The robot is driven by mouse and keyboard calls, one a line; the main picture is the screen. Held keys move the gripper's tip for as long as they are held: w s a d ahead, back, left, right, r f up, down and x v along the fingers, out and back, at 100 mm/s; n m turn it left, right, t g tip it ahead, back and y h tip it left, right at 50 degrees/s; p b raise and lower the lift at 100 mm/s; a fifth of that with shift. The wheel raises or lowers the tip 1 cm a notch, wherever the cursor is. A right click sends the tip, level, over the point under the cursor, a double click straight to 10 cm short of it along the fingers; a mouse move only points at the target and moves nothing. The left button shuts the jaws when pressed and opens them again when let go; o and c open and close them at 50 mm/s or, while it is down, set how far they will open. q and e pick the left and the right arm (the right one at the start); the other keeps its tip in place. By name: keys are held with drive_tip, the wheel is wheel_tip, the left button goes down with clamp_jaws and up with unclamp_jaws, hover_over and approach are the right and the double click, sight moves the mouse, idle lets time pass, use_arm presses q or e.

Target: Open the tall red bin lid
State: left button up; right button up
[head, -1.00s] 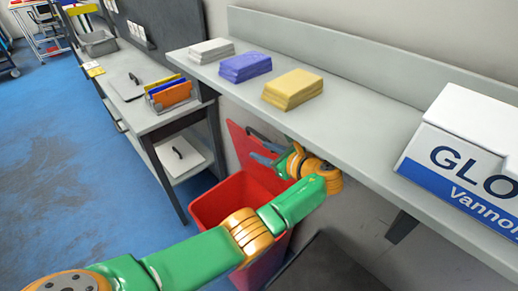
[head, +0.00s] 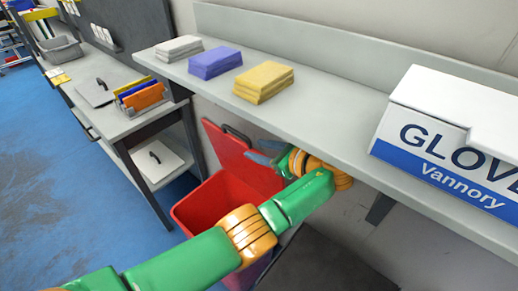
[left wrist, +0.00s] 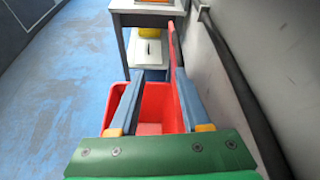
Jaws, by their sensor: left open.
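The tall red bin (head: 190,212) stands under the shelf, with its top open and the inside showing. Its red lid (head: 225,145) is raised and tilted back toward the wall, with a dark handle near its top. My left gripper (head: 262,157) is open and empty beside the lid, under the shelf edge. My forearm crosses in front of part of the bin. In the left wrist view the open fingers (left wrist: 158,74) are over the bin opening (left wrist: 155,100), and the lid (left wrist: 173,50) shows nearly edge-on by the right finger. Whether they touch is unclear. My right gripper is out of view.
The grey shelf (head: 330,125) overhangs the gripper and carries paper stacks (head: 262,82) and a glove box (head: 440,165). A side table (head: 150,120) with folders stands left of the bin. Blue floor (head: 60,190) is open at left.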

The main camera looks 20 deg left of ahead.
use_arm(q)
drive_tip(key=f+n+b, duration=0.1)
drive_tip(key=w+f+t+b, duration=0.1)
drive_tip(key=f, duration=0.1)
drive_tip(key=shift+w+a+f+n+t+b, duration=0.15)
drive_tip(key=shift+f+n+t+b, duration=0.15)
drive_tip(key=shift+n, duration=0.1)
clamp_jaws()
wheel_tip(320, 180, down, 5)
drive_tip(key=s+a+n+t+h+b, duration=0.1)
drive_tip(key=n+t+h+b, duration=0.2)
drive_tip(key=n+t+b, duration=0.6)
drive_tip(key=w+r+t, duration=0.1)
drive_tip(key=w, duration=0.1)
drive_tip(key=w+a+r+t+h+p, duration=0.1)
drive_tip(key=w+r, duration=0.1)
drive_tip(key=w+a+r+t+h, duration=0.1)
drive_tip(key=w, duration=0.1)
drive_tip(key=shift+a+r+m+p, duration=0.25)
drive_tip(key=shift+m+p, duration=0.05)
